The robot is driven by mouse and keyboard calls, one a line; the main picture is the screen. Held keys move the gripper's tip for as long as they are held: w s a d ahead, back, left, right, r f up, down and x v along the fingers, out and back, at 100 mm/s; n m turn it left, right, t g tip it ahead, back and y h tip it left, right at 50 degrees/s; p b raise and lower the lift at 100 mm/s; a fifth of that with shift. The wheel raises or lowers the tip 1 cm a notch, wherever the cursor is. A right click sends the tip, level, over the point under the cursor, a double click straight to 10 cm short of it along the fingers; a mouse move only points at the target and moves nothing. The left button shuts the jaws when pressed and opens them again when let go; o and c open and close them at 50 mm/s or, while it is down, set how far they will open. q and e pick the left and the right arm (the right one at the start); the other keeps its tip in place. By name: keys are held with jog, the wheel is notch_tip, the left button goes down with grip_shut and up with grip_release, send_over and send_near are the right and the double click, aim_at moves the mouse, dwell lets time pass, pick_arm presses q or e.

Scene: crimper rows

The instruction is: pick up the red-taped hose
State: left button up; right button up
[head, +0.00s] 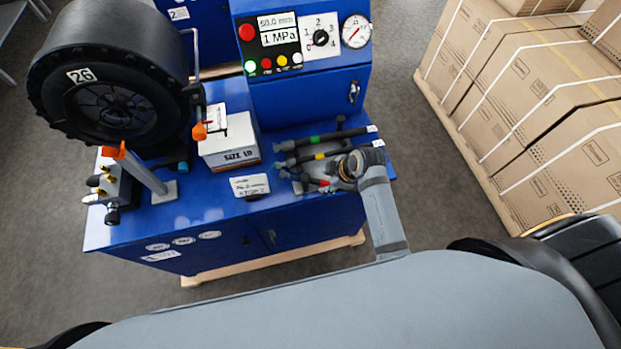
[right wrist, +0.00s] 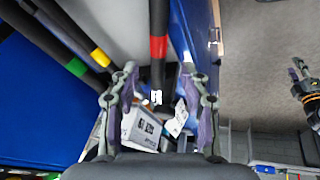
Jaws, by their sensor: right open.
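The red-taped hose (head: 322,182) is a black hose with a red band. It lies nearest the front among the hoses on the blue bench, partly hidden by my right gripper (head: 328,184). In the right wrist view, the red-taped hose (right wrist: 158,48) comes down from the top, its end between the open fingers of my right gripper (right wrist: 158,75). A gap shows on each side of it. What looks like my left gripper (right wrist: 304,82) is at the right edge of that view, too small to judge its jaws.
The green-taped hose (head: 315,139) and yellow-taped hose (head: 318,156) lie behind. A white SIZE 19 box (head: 228,143) and a label card (head: 250,186) are to the left. A control box (head: 305,80) stands behind. Cartons (head: 530,95) stand on the right.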

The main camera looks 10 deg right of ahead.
aim_at(319, 182)
jog(key=shift+w+a+f+p, duration=0.15)
jog(key=shift+a+f+p, duration=0.05)
jog(key=shift+p, duration=0.1)
jog(key=p+x, duration=0.1)
jog(key=x, duration=0.3)
jog(key=shift+w+a+f, duration=0.2)
jog(key=shift+w+f, duration=0.05)
jog(key=shift+w, duration=0.05)
grip_shut()
jog(key=shift+r, duration=0.1)
